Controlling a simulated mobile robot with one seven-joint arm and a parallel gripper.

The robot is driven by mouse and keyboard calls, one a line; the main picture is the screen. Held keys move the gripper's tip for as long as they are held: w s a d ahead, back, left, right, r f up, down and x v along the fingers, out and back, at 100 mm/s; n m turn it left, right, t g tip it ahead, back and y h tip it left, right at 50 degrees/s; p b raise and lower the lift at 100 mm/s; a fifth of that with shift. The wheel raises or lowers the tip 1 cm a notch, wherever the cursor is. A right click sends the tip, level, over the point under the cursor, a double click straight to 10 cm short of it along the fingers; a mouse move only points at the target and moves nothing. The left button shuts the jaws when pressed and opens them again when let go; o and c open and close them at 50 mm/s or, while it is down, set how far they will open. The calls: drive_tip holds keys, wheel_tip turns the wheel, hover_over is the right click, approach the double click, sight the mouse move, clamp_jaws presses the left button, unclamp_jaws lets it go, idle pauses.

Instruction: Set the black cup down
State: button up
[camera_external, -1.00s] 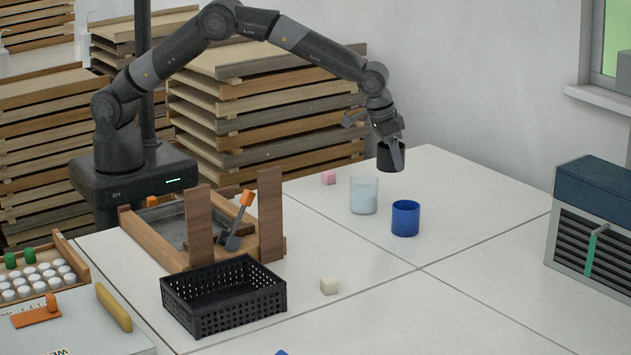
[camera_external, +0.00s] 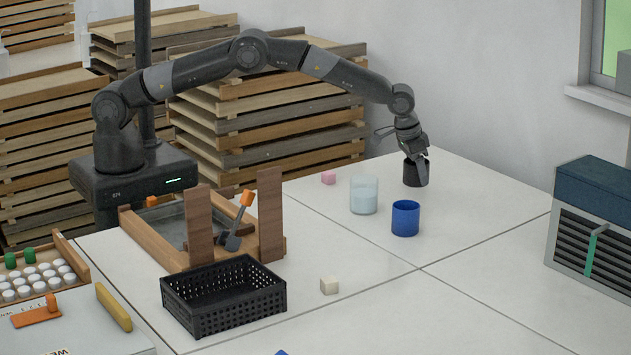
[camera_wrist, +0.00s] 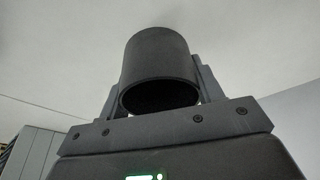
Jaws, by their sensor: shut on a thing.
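The black cup (camera_external: 414,176) is upright at the far part of the white table, behind and to the right of the clear glass and the blue cup. My gripper (camera_external: 420,160) is above it and shut on it, with a finger along its side. I cannot tell whether the cup's base touches the table. In the wrist view the black cup (camera_wrist: 158,62) sits between the fingers of my gripper (camera_wrist: 160,95), its dark opening facing the camera.
A clear glass (camera_external: 364,196) and a blue cup (camera_external: 405,218) stand nearby. A black basket (camera_external: 224,300) is at the front left. A vented box (camera_external: 600,225) stands at right. Table right of the cup is clear.

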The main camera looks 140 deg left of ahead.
sight(414, 181)
drive_tip(key=shift+f, duration=1.4)
drive_tip(key=shift+f, duration=0.1)
drive_tip(key=o, duration=1.1)
drive_tip(key=shift+o, duration=0.2)
drive_tip(key=v, duration=1.2)
